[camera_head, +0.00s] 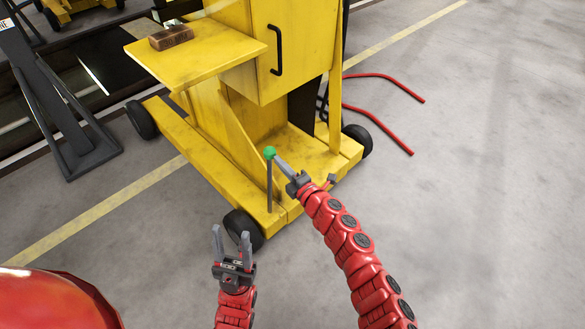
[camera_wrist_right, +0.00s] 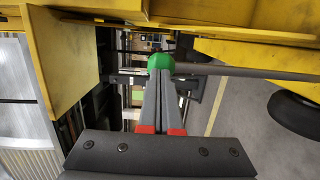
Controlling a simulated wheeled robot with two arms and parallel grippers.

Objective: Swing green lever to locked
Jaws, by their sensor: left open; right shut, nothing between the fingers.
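The green lever is a grey rod with a green ball knob (camera_head: 269,153). It stands near upright at the front edge of the yellow machine's base. My right gripper (camera_head: 279,162) is shut and empty, its fingertips right by the knob. In the right wrist view the knob (camera_wrist_right: 161,63) sits at the tips of the closed fingers (camera_wrist_right: 162,90), and the rod runs off to the right. I cannot tell whether the tips touch the knob. My left gripper (camera_head: 231,238) is open and empty, lower left of the lever, in front of a black wheel.
The yellow machine (camera_head: 300,60) has a side shelf (camera_head: 205,55) with a brown block (camera_head: 171,37) on it. Black wheels (camera_head: 243,228) stick out at its base. Red bars (camera_head: 385,115) extend to the right. The grey floor (camera_head: 480,190) at right is clear.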

